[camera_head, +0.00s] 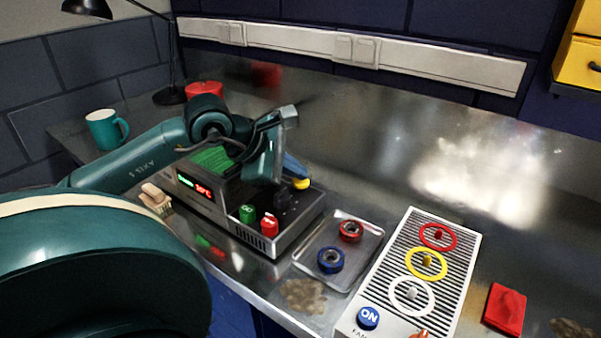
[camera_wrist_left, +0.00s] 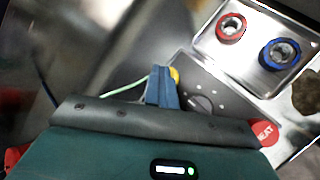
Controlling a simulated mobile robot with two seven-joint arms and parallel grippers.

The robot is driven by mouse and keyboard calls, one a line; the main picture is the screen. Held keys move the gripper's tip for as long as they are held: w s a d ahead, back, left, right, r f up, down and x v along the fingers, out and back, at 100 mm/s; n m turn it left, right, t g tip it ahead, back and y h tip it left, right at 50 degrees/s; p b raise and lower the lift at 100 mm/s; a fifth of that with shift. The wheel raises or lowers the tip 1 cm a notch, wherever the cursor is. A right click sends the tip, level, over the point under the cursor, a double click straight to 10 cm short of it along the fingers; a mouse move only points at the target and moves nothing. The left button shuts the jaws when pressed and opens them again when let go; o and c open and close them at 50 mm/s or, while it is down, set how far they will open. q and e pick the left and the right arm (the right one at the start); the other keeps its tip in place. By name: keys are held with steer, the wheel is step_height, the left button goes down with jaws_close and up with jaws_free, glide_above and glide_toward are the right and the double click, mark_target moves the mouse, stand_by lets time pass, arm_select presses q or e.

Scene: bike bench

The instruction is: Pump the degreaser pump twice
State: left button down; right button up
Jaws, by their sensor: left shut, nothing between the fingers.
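No part is plainly readable as the degreaser pump. A grey bench unit (camera_head: 283,236) with a lit display, a green button, a red button and a black dial stands on the steel bench. My left gripper (camera_head: 294,168) is over its far right part, with its blue fingers shut and empty. The closed fingers also show in the left wrist view (camera_wrist_left: 162,88). A small yellow part (camera_head: 302,183) is beside the fingertips, partly hidden behind them in the left wrist view (camera_wrist_left: 175,76). I cannot tell whether they touch. My right gripper is not in view.
A metal tray (camera_head: 348,270) holds a red ring and a blue ring. A slatted fan panel (camera_head: 455,284) with coloured rings lies to its right, with a red packet (camera_head: 505,309) beyond. A teal mug (camera_head: 104,130) and red container (camera_head: 205,88) stand at left. The back right bench is clear.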

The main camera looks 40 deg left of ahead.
mark_target(295, 181)
arm_select(q)
steer(key=shift+a+r+p, duration=0.1)
steer(key=shift+r+p, duration=1.15)
steer(key=shift+r, duration=1.65)
